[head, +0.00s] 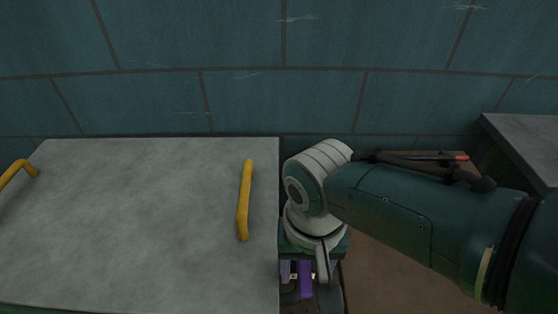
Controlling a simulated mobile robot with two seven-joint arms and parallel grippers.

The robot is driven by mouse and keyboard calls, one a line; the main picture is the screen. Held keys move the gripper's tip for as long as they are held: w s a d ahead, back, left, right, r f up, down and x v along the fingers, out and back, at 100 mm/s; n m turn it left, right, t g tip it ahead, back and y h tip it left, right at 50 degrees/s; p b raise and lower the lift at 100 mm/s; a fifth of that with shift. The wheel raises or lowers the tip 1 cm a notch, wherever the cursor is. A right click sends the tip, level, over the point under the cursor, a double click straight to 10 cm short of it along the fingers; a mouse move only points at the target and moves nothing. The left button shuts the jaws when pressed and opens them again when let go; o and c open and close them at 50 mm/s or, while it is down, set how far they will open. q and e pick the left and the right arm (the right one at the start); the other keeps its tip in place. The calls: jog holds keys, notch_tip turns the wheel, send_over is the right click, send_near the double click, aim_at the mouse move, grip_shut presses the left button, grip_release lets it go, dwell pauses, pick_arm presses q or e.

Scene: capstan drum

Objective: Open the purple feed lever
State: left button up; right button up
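A small purple piece (306,279), which looks like part of the purple feed lever, shows at the bottom of the head view, just right of the grey top's edge. My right arm comes in from the right and bends down at its wrist. My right gripper (308,293) points down at the purple piece, overlapping it in the picture. The fingertips are cut off or hidden, so I cannot tell whether they are open or shut, or touching the lever. The rest of the lever and the capstan drum are not visible. My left gripper is not in view.
A wide grey top (130,215) with yellow handles (245,200) fills the left, close beside my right wrist. A teal tiled wall (280,70) stands behind. Another grey surface (530,140) is at the far right. Brown floor (385,285) shows below my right arm.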

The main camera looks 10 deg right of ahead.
aim_at(304, 277)
notch_tip(304, 277, up, 10)
jog(key=p, duration=0.6)
jog(key=shift+p, duration=0.35)
jog(key=shift+s, duration=0.1)
